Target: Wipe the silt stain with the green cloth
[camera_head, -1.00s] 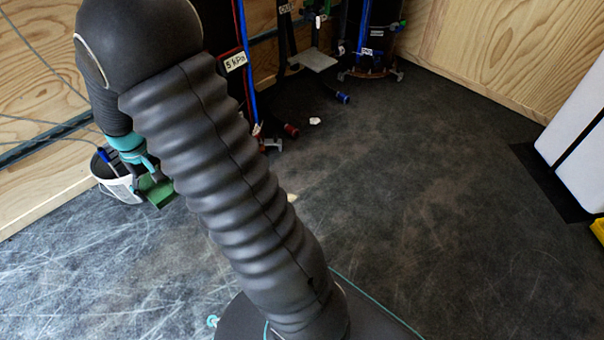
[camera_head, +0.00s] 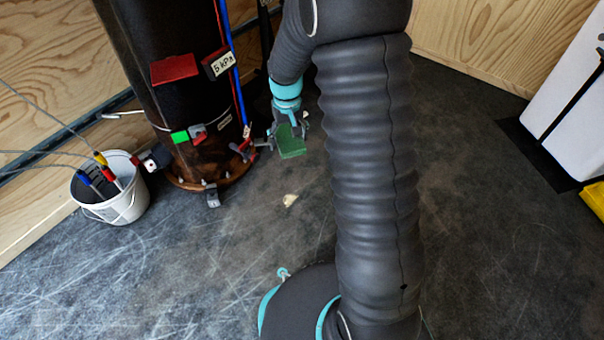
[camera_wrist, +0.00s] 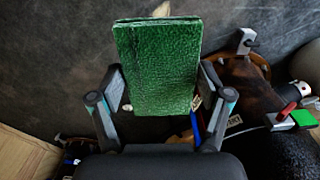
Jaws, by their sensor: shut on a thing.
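My gripper (camera_head: 286,126) is shut on the green cloth (camera_head: 291,143), which hangs below the fingers, apart from the dark floor. In the wrist view the cloth (camera_wrist: 158,65) is a flat, wrinkled green pad, with one finger of my gripper (camera_wrist: 160,90) on either side. I cannot pick out the silt stain with certainty; the floor (camera_head: 470,210) right of my arm has a faint brownish tint. My arm hides part of the floor.
A dark vessel (camera_head: 165,60) with fittings and a "5 kPa" label stands left of my gripper. A white bucket (camera_head: 125,205) with coloured-handled tools is at the left. A pale scrap (camera_head: 290,200) lies on the floor. A white case (camera_head: 570,120) stands at the right.

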